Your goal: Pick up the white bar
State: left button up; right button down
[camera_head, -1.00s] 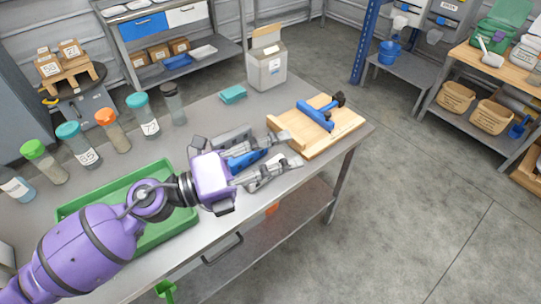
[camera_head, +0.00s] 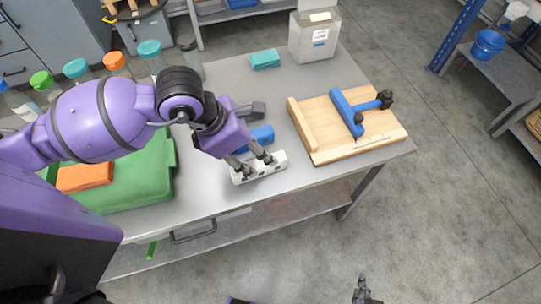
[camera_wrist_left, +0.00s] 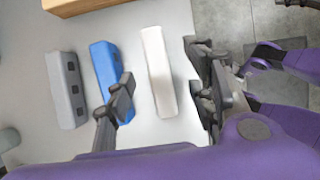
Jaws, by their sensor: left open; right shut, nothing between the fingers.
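The white bar (camera_head: 262,170) lies on the grey table near its front edge. It also shows in the left wrist view (camera_wrist_left: 158,72). My left gripper (camera_head: 255,161) is open above it, with its fingertips close to the bar in the head view. In the left wrist view, the white bar lies between the open fingers. A blue bar (camera_wrist_left: 104,78) and a grey bar (camera_wrist_left: 68,90) lie beside it, roughly parallel; one finger partly overlaps the blue bar. My right gripper (camera_head: 362,290) is shut and empty at the bottom of the head view, beyond the table.
A wooden board (camera_head: 330,132) with a blue clamp-like tool (camera_head: 348,112) lies right of the bars. A green tray (camera_head: 130,180) holds an orange block (camera_head: 84,177). A teal block (camera_head: 265,60) and a grey-white box (camera_head: 315,35) stand at the back.

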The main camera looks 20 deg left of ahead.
aim_at(258, 164)
pick_arm(q)
jog(key=f, duration=0.1)
jog(key=a+f, duration=0.1)
jog(key=f, duration=0.1)
jog(key=shift+s+y, duration=0.2)
jog(key=shift+y, duration=0.1)
jog(key=x, duration=0.4)
jog(key=shift+w+d+f, duration=0.15)
jog(key=shift+f, duration=0.35)
jog(key=c, duration=1)
grip_shut()
pick_arm(e)
jog(key=shift+s+a, duration=0.15)
jog(key=shift+s, duration=0.55)
